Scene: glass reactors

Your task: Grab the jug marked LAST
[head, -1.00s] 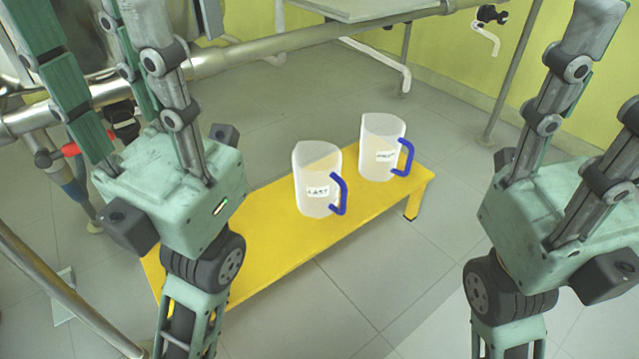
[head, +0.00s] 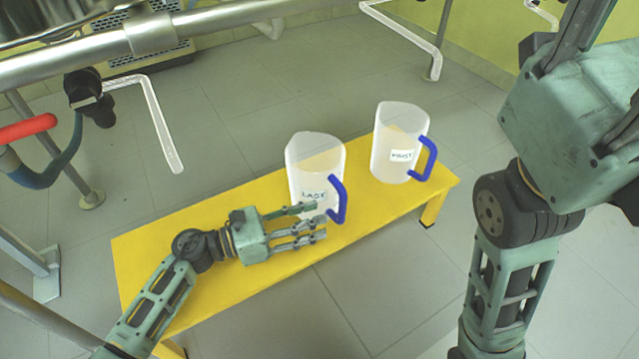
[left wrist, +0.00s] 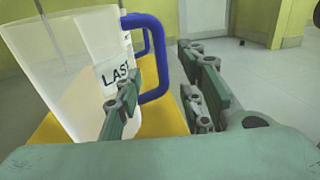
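The jug marked LAST (head: 315,165) is translucent with a blue handle (head: 338,200) and stands upright on a yellow bench (head: 190,225). My left gripper (head: 313,220) is open at the jug's near side, low by the label and handle. In the left wrist view the jug (left wrist: 60,60) fills the left, and its handle (left wrist: 157,60) shows between one finger at the label and the fingers on the right. I cannot tell whether a finger touches the jug. My right gripper (head: 595,75) is raised at the right, its fingers spread and their tips cut off.
A second jug (head: 392,150) with a blue handle, its label apparently FIRST, stands on the bench to the right and behind. A steel pipe (head: 220,22) crosses the back. A red-handled fitting (head: 28,128) is at the left. The bench's left end is clear.

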